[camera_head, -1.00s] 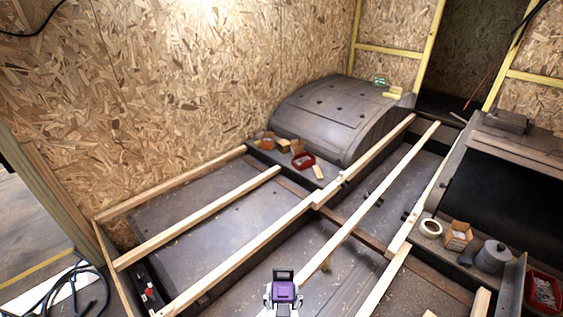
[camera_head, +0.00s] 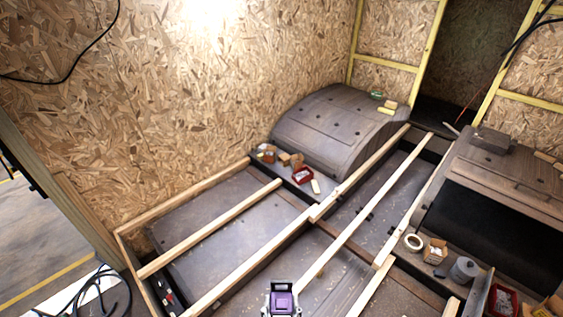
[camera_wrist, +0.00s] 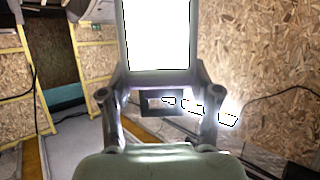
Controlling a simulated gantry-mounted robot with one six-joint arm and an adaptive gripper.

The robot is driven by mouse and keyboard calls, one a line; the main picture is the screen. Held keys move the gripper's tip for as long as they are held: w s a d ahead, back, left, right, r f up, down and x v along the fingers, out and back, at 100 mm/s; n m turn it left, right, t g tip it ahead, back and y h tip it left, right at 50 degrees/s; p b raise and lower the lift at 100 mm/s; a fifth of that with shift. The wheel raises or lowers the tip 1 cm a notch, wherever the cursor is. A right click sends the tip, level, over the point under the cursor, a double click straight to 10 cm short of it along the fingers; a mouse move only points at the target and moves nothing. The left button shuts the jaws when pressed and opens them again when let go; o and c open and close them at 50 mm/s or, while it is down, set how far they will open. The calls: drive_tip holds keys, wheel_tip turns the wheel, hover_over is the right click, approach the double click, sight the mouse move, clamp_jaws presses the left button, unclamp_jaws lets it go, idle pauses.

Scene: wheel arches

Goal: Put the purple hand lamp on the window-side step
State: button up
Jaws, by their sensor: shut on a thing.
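The purple hand lamp (camera_head: 281,301) shows at the bottom middle of the head view, held upright in my gripper (camera_head: 281,309). In the wrist view the lamp's bright white panel (camera_wrist: 157,35) stands between and beyond the fingers of my gripper (camera_wrist: 158,118), which are shut on it. No window shows, so I cannot tell which step is the window-side one. One low step (camera_head: 323,177) lies in front of the far wheel arch (camera_head: 335,128). Another step (camera_head: 408,262) lies in front of the right arch (camera_head: 505,175).
The far step bears small boxes (camera_head: 290,159), a red tray (camera_head: 302,175) and a pale block. The right step bears a tape roll (camera_head: 413,242), an open carton (camera_head: 435,251), a grey canister (camera_head: 464,270) and a red tray (camera_head: 503,299). Timber battens (camera_head: 250,267) cross the floor.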

wheel_tip(320, 180, up, 9)
drive_tip(key=s+p, duration=0.2)
drive_tip(key=p, duration=0.4)
drive_tip(key=shift+p, duration=0.3)
drive_tip(key=shift+f, duration=0.1)
